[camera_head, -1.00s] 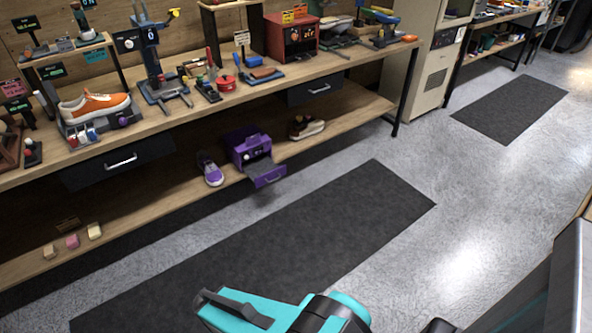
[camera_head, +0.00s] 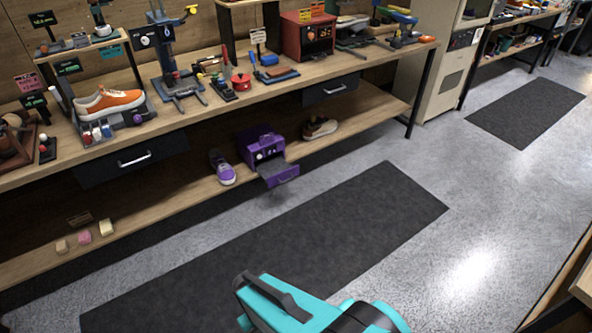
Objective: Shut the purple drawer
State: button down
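The purple drawer (camera_head: 284,174) is pulled out from the front of a small purple box (camera_head: 262,147) on the lower shelf of the workbench. The drawer's front sticks out past the shelf edge over the floor. My gripper (camera_head: 262,296) shows at the bottom of the view, teal with a dark finger part. It is well below and in front of the drawer in the picture, apart from it. Its fingertips are not clear, so I cannot tell if it is open or shut.
A purple sneaker (camera_head: 222,168) stands left of the box and a brown sneaker (camera_head: 320,127) right of it on the lower shelf (camera_head: 180,200). The bench top above overhangs, with black drawers (camera_head: 132,159) under it. A dark floor mat (camera_head: 300,230) lies clear in front.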

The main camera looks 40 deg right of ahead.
aim_at(275, 171)
jog(key=z, duration=0.1)
jog(key=i, duration=1)
jog(key=u, duration=0.05)
